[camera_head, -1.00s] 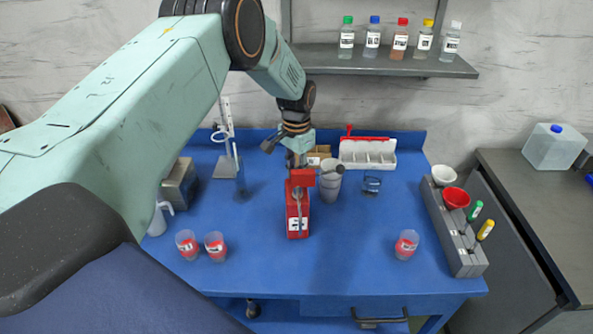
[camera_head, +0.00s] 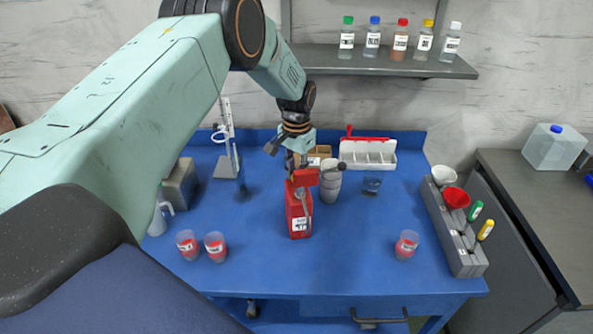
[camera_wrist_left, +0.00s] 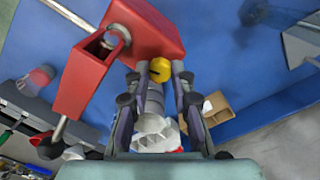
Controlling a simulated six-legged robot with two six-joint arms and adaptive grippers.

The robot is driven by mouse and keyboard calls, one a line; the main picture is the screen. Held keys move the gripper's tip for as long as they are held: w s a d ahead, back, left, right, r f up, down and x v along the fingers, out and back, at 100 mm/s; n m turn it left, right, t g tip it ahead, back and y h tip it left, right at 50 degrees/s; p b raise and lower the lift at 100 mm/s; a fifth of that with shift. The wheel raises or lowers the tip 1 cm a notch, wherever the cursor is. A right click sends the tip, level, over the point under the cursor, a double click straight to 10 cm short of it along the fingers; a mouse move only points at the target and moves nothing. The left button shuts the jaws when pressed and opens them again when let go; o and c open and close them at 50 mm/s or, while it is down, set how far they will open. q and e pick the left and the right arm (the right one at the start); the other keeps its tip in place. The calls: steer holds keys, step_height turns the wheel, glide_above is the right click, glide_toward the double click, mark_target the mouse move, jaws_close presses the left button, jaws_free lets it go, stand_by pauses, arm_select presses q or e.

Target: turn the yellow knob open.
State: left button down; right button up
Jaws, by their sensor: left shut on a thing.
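The yellow knob (camera_wrist_left: 160,69) shows in the left wrist view on the side of a red device (camera_wrist_left: 145,28). My left gripper (camera_wrist_left: 158,78) has its two fingers at either side of the knob and is shut on it. In the head view the red device (camera_head: 299,212) stands on the blue table (camera_head: 340,265), and my left gripper (camera_head: 297,160) is at its top. The knob is hidden there. My right gripper is in neither view.
Two labelled beakers (camera_head: 187,244) stand left of the red device, another beaker (camera_head: 406,244) right. A grey cup stack (camera_head: 330,182) stands close behind it. A grey rack (camera_head: 455,235) lines the right edge. The front middle of the table is clear.

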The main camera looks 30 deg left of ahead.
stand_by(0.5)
arm_select(q)
steer(key=c, duration=1.1)
jaws_free()
steer(key=shift+r, duration=0.1)
step_height(320, 180, up, 12)
steer(key=shift+f, duration=0.1)
